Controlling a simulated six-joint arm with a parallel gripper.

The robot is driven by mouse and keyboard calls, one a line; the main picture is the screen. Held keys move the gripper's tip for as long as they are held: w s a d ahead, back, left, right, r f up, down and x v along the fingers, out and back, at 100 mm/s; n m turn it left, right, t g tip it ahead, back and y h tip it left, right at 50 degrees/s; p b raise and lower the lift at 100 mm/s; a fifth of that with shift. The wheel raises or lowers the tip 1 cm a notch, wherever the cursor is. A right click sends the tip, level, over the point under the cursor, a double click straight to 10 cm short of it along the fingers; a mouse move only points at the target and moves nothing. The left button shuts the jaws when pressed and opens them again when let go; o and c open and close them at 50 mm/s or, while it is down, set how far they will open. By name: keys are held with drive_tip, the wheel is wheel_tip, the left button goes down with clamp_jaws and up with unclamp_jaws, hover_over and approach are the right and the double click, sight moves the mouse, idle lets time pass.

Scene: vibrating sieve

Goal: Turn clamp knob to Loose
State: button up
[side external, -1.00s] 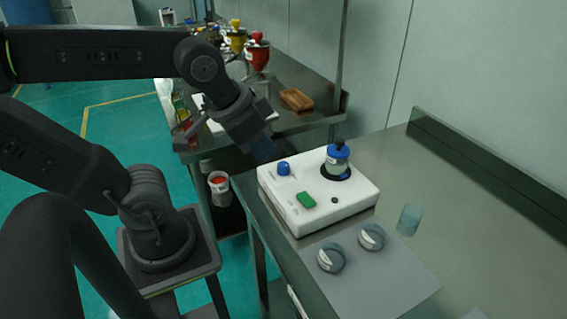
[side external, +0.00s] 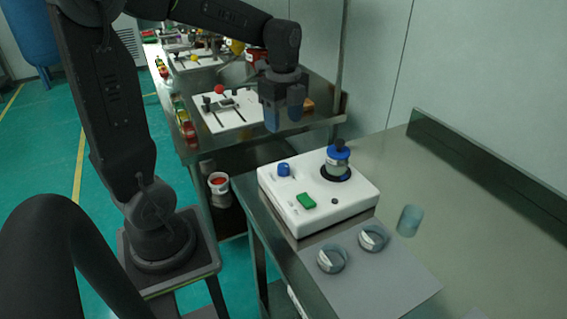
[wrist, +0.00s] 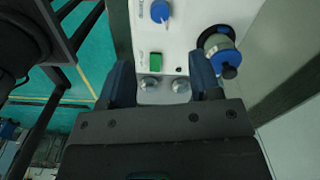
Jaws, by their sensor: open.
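A white sieve machine (side external: 340,206) stands on the bench. A blue knob (side external: 284,169) and a green button (side external: 306,201) are on its top. A round stack with a blue band (side external: 338,154) stands on it, with a black knob (side external: 339,144) on top. I cannot tell which knob is the clamp knob or read the labels. In the wrist view the blue knob (wrist: 160,11) and black knob (wrist: 229,71) both show. My gripper (side external: 284,112) is open and empty, fingers pointing down, high behind the machine and apart from it.
Two round grey pieces (side external: 331,258) (side external: 374,238) lie on a grey mat (side external: 385,285) in front of the machine. A clear bluish cup (side external: 410,220) stands to the right. A second bench (side external: 232,142) behind holds a white board and other equipment. The right bench is mostly clear.

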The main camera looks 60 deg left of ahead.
sight(284, 165)
wheel_tip(284, 165, down, 13)
drive_tip(key=shift+r, duration=0.1)
idle(0.3)
drive_tip(key=c, duration=0.9)
drive_tip(key=shift+c, duration=0.2)
